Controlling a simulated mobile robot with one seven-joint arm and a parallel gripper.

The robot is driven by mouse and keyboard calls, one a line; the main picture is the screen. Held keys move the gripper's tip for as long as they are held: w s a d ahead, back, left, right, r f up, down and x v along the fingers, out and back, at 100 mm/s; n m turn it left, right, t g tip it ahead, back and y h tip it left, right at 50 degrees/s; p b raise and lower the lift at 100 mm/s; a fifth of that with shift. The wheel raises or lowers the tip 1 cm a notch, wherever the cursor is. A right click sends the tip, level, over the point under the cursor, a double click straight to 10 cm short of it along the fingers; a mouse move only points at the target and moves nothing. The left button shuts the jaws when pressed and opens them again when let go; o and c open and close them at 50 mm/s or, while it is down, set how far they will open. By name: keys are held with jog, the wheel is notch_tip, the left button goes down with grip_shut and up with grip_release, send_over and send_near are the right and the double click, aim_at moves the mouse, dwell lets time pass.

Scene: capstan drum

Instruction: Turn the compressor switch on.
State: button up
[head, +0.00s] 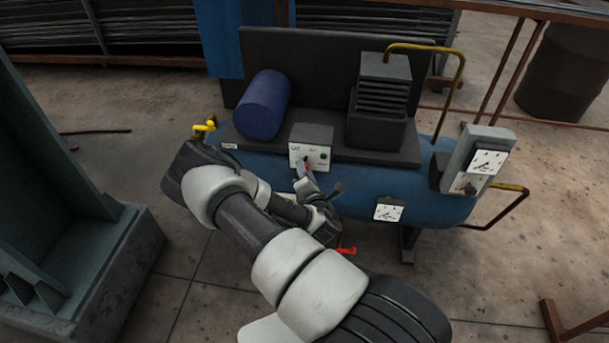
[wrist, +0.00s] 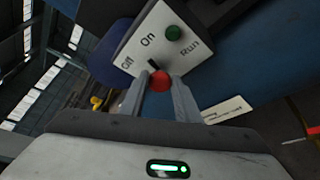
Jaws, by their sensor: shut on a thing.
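The compressor switch box (head: 311,147) is a grey box with a white front panel, mounted on the blue compressor. A short black switch lever (wrist: 153,65) with a red ball knob (wrist: 160,82) sticks out of the panel below Off and On. My gripper (wrist: 160,86) has its two fingers shut on the red knob, one on each side. In the head view my gripper (head: 305,174) is at the panel's lower edge, partly covering the knob. A green lamp (wrist: 174,33) sits beside Run; whether it is lit, I cannot tell.
The blue tank (head: 430,205) carries a dark blue motor cylinder (head: 264,105), a black finned pump (head: 381,100) and gauges (head: 488,162) on the right. A yellow valve (head: 204,126) is at the left, and a red-handled valve (head: 346,250) is below my wrist.

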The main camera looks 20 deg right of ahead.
jog(key=shift+d+f+m+t+b, duration=0.1)
jog(key=shift+f+m+t+b, duration=0.1)
jog(key=shift+m+t+b, duration=0.75)
jog(key=shift+f+m+t+b, duration=0.15)
jog(key=shift+m+t+b, duration=0.2)
jog(key=shift+m+b, duration=1.1)
jog(key=shift+m, duration=0.5)
jog(key=o, duration=1)
jog(key=shift+s, duration=0.15)
jog(key=p+v, duration=0.3)
jog(key=v, duration=1.4)
jog(key=shift+s+d, duration=0.15)
